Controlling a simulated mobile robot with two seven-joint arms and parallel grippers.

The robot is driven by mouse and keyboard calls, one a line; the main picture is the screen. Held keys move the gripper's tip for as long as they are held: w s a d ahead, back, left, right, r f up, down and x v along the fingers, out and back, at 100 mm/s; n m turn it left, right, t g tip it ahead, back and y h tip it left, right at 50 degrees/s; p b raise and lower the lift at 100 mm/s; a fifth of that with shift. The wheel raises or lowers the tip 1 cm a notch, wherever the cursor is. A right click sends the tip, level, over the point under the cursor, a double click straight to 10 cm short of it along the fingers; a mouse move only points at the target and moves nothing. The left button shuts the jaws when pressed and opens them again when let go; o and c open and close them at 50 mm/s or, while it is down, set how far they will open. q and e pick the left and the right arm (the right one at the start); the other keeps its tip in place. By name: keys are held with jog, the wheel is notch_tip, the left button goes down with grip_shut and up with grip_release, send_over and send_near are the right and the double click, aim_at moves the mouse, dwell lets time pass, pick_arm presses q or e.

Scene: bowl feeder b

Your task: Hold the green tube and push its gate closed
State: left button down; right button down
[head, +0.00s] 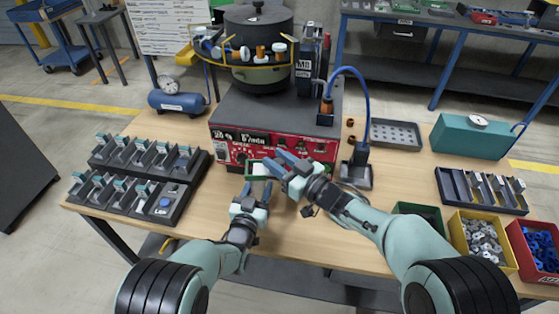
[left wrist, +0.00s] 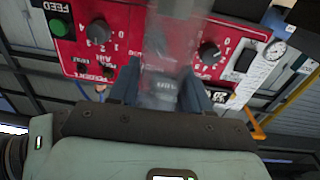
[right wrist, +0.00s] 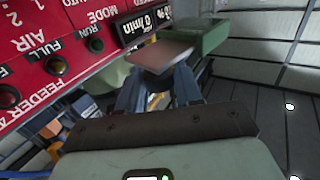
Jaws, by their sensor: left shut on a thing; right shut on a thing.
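The green tube (head: 257,168) is a short, pale-centred piece with green edges, held in front of the red panel. My left gripper (head: 258,187) is shut at its near side. In the left wrist view a see-through, blurred body (left wrist: 165,75) stands between the left fingers (left wrist: 165,90). My right gripper (head: 279,163) is at the tube's right end. In the right wrist view its fingers (right wrist: 160,85) are shut on a flat pinkish-grey piece (right wrist: 162,55), with green tube wall (right wrist: 208,37) behind it. Whether this piece is the gate, and how far closed the gate stands, I cannot tell.
The bowl feeder's red panel (head: 270,146) is close behind both grippers. A black tray rack (head: 140,180) is at left. A blue-hosed stand (head: 357,172) is just right. Green, yellow (head: 482,238) and red bins line the front right. The table front is mostly clear.

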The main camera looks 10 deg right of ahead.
jog(key=shift+a, duration=0.85)
jog(key=c, duration=0.8)
grip_release()
jog(key=shift+c, duration=0.2)
jog(key=shift+d, duration=0.2)
jog(key=v, duration=1.1)
jog(key=shift+s, duration=0.4)
jog(key=shift+d, duration=0.1)
